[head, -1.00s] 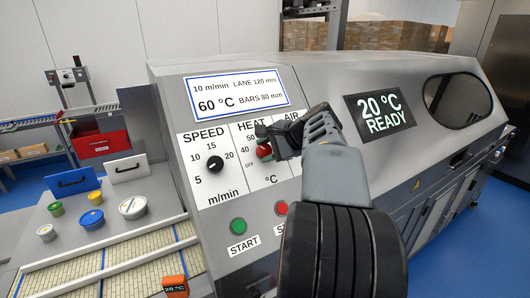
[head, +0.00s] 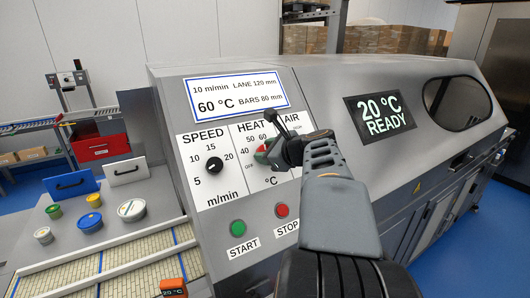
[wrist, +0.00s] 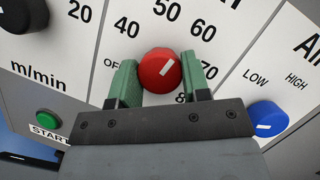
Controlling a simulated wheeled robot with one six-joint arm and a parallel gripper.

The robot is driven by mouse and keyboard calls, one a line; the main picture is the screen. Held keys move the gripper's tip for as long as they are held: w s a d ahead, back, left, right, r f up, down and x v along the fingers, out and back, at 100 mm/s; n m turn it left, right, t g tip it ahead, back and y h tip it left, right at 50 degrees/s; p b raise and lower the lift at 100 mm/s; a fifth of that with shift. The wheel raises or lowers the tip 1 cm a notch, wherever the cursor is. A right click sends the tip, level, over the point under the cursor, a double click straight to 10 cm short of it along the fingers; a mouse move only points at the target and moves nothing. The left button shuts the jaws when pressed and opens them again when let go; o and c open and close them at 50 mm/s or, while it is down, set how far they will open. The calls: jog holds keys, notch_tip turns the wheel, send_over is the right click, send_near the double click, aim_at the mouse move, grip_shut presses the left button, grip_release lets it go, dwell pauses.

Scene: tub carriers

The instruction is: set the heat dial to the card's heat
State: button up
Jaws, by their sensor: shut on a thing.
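The card (head: 238,95) on the sloped panel reads 60 °C, 10 m/min, lane 120 mm and bars 80 mm. The red heat dial (head: 262,148) sits in the HEAT field; it also shows in the wrist view (wrist: 155,70). Its white mark points up and right, about toward 60. My gripper (wrist: 158,88) is shut on the dial, with one green finger on each side. In the head view my gripper (head: 269,150) partly covers the dial and the right of its scale.
The black speed dial (head: 214,165) is left of the heat dial; the blue air dial (wrist: 267,119) is right of it. Green START (head: 237,228) and red STOP (head: 281,210) buttons lie below. A display (head: 380,112) reads 20 °C READY.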

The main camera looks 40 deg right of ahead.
jog(key=shift+r+m+h, duration=0.15)
jog(key=shift+m+h, duration=0.45)
jog(key=shift+m, duration=1.1)
jog(key=o, duration=0.9)
jog(key=shift+o, duration=0.2)
jog(key=b+v, duration=0.2)
jog(key=v, duration=1.1)
jog(key=shift+s, duration=0.4)
jog(key=shift+a, duration=0.15)
